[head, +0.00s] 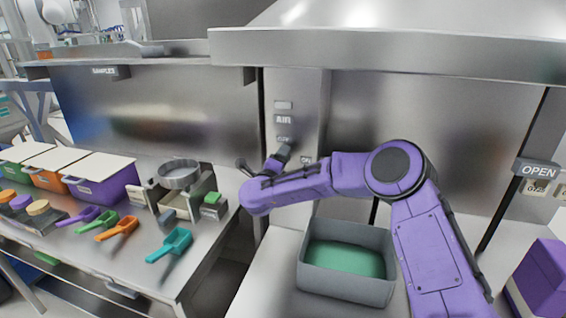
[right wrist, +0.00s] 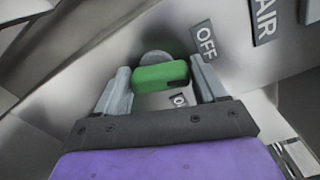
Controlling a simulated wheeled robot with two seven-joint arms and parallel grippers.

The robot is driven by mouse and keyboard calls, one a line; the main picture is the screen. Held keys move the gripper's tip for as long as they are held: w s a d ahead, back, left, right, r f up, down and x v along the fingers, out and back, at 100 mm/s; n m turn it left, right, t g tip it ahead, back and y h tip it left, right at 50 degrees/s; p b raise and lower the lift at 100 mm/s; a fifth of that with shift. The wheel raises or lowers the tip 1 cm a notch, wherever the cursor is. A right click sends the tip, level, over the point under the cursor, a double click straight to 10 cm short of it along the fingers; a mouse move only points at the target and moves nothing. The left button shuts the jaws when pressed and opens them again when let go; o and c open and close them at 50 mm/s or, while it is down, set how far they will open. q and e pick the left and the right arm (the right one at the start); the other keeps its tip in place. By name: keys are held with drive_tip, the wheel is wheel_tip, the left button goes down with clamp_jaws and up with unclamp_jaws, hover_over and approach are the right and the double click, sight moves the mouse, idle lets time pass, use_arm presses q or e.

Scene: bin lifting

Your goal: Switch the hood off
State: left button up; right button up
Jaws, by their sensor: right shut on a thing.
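The hood's air switch shows in the right wrist view as a green handle (right wrist: 160,75) on a grey round mount. An OFF label (right wrist: 205,40) is above and right of it, and an ON label (right wrist: 180,100) is just below its right end. My right gripper (right wrist: 163,82) is shut on the green handle, one finger at each side. In the head view my right gripper (head: 281,154) is at the steel panel under the AIR label (head: 283,119) and hides the handle. Which label the handle points to, I cannot tell. My left gripper is not in view.
The steel hood (head: 400,50) overhangs the panel. A grey bin (head: 345,288) with a green inside stands below my right arm. On the left bench are lidded coloured boxes, several scoops such as a teal one (head: 172,243), and a round sieve (head: 179,175). An OPEN sign (head: 537,170) is at right.

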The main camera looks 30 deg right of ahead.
drive_tip(key=shift+a+f+n, duration=0.1)
drive_tip(key=shift+a+n, duration=0.1)
drive_tip(key=shift+n, duration=0.7)
drive_tip(key=shift+a+f+n, duration=0.1)
drive_tip(key=shift+a+n, duration=0.1)
drive_tip(key=shift+n, duration=0.7)
drive_tip(key=shift+c, duration=0.5)
drive_tip(key=o, duration=1.1)
drive_tip(key=shift+a, duration=0.1)
drive_tip(key=shift+c, duration=0.2)
drive_tip(key=shift+w+r, duration=0.1)
